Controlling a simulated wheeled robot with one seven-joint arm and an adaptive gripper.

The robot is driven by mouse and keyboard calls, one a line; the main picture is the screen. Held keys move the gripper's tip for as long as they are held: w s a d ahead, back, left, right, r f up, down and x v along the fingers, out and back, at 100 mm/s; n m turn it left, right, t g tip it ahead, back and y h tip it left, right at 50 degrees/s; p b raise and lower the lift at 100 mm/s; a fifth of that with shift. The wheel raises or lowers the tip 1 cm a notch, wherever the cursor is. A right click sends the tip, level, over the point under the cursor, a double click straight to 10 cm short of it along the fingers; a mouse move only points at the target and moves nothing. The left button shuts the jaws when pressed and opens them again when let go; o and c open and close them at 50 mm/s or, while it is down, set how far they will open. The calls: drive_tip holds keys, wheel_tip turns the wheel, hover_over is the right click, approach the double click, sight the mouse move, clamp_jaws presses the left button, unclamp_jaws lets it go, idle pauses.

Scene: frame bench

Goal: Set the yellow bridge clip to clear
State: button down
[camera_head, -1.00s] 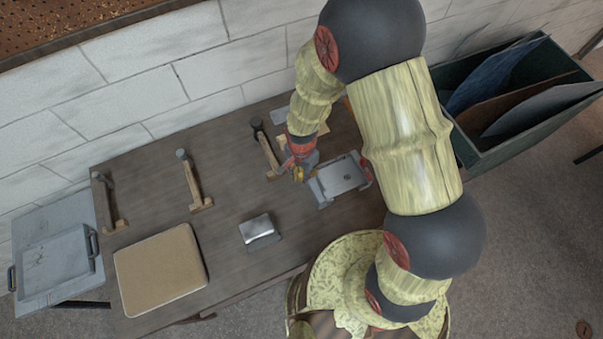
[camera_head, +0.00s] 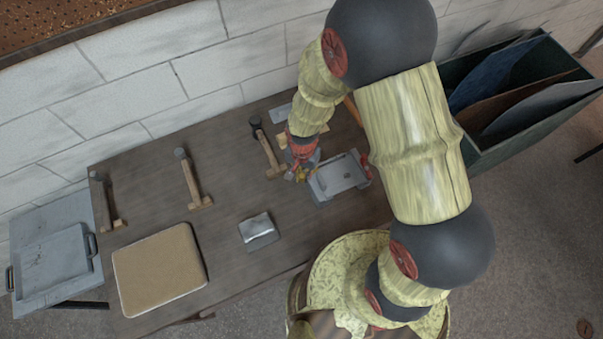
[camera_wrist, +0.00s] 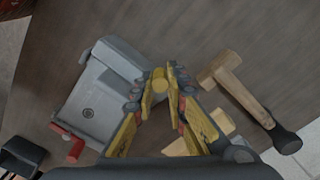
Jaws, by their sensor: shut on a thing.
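The grey bench fixture (camera_head: 340,175) lies right of my gripper (camera_head: 302,176) in the head view. It also shows left of centre in the wrist view (camera_wrist: 95,100), with a red handle (camera_wrist: 70,142) at its lower left. A small yellow rounded piece, seemingly the bridge clip (camera_wrist: 159,75), sits between my yellow fingertips (camera_wrist: 160,92) at the fixture's edge. My gripper is shut on it. The clip's lower part is hidden by the fingers, so I cannot tell its setting. In the head view the clip cannot be told from my fingers.
A hammer (camera_head: 266,150) lies close left of my gripper; more hammers lie further left. A tan pad (camera_head: 160,272) and a silver-topped block (camera_head: 258,231) lie nearer the front. A green bin (camera_head: 490,155) with panels stands right. Bare bench lies between pad and block.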

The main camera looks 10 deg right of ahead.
drive_tip(key=n, duration=0.3)
drive_tip(key=d+n+b, duration=0.1)
drive_tip(key=n, duration=0.2)
drive_tip(key=s+d+n, duration=0.1)
drive_tip(key=n, duration=0.3)
drive_tip(key=shift+s+b, duration=0.1)
drive_tip(key=shift+b, duration=0.25)
drive_tip(key=shift+d+n, duration=0.1)
drive_tip(key=shift+n, duration=0.2)
drive_tip(key=c, duration=1.8)
unclamp_jaws()
drive_tip(key=shift+o, duration=0.2)
wheel_tip(320, 180, up, 8)
